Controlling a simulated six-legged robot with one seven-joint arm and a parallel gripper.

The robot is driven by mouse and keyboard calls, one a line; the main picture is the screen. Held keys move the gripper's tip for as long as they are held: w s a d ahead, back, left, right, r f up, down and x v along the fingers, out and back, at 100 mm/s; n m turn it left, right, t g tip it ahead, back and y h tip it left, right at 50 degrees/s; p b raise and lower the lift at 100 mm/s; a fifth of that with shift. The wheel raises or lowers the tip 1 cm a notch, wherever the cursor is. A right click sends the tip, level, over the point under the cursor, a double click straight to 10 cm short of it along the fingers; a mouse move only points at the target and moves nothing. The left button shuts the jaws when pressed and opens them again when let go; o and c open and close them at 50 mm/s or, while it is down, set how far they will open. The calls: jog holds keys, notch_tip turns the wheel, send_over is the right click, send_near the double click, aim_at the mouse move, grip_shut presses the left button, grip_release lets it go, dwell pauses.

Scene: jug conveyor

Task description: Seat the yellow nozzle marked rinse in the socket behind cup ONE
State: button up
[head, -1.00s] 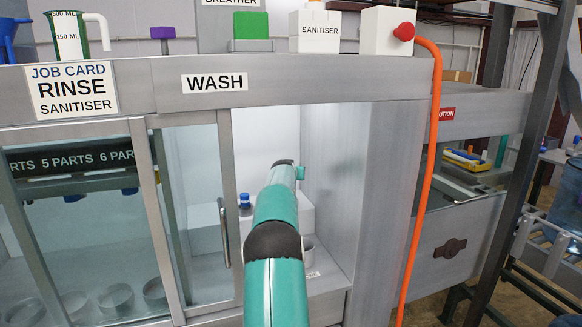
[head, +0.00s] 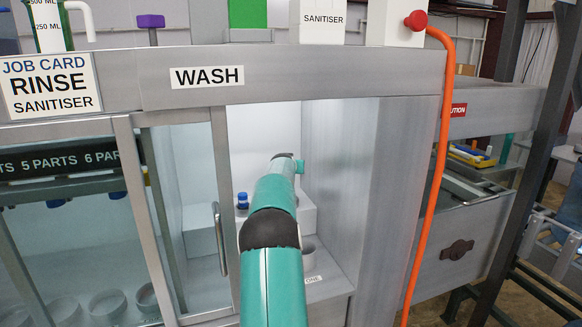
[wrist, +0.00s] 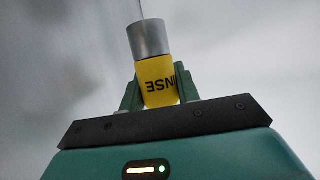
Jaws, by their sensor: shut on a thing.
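The yellow nozzle (wrist: 157,82) with a grey metal collar is in the wrist view, its printed lettering upside down and partly hidden, reading "NSE". My gripper (wrist: 158,88) is shut on it, one green finger on each side. In the head view my teal arm reaches into the open bay of the wash cabinet and hides the gripper and nozzle. Cup ONE (head: 310,250) is partly seen behind my arm, with a "ONE" label (head: 312,279) in front of it. A blue-capped item (head: 242,201) stands on the white ledge left of my arm. The socket is not clearly visible.
A sliding glass door (head: 180,215) with a handle bounds the opening on the left. A grey side wall (head: 345,190) bounds it on the right. The WASH header beam (head: 300,78) runs above. An orange hose (head: 430,190) hangs outside at right.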

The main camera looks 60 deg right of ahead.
jog(key=shift+s+a, duration=0.1)
jog(key=shift+a, duration=0.05)
jog(key=shift+f, duration=2.75)
jog(key=shift+f, duration=1.85)
jog(key=o, duration=1.1)
